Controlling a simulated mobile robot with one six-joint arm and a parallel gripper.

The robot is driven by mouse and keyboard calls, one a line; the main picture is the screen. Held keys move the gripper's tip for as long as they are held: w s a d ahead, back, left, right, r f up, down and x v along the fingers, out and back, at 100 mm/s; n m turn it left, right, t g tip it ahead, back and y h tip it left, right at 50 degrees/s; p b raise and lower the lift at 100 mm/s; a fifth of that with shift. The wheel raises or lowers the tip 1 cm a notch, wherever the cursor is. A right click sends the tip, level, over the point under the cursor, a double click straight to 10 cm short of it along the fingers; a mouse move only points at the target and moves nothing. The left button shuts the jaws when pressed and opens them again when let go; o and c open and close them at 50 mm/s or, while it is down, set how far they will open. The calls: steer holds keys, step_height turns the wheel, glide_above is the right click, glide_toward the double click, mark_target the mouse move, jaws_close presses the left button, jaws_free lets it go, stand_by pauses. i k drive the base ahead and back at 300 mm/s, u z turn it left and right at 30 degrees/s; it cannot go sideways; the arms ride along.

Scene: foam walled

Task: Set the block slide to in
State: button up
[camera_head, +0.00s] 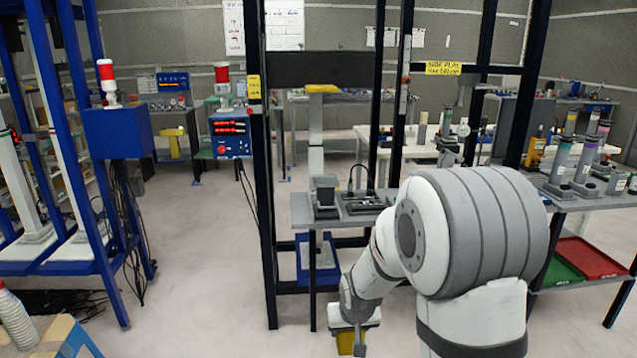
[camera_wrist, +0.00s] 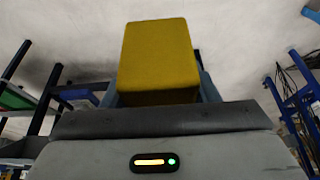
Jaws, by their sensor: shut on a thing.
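A yellow block (camera_wrist: 158,55) stands out between the jaws in the wrist view, with a blue-grey finger partly showing on each side. My gripper (camera_wrist: 158,92) is shut on it. In the camera_head view my gripper (camera_head: 353,322) points down low at the bottom edge, left of my arm's big joint. The yellow block (camera_head: 350,345) shows just below it, partly covered by the gripper. I cannot make out a block slide for certain, nor whether the block is attached to anything.
A grey bench (camera_head: 298,208) with a dark cup (camera_head: 325,192) stands behind my gripper, inside a dark post frame. A blue bin (camera_head: 316,262) sits beneath it. Blue racks stand at the left; a shelf with red (camera_head: 590,258) and green trays is at the right. Open floor (camera_head: 210,270) lies left.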

mark_target(325, 181)
steer(key=u, duration=0.1)
steer(key=i, duration=1)
steer(key=z, duration=0.05)
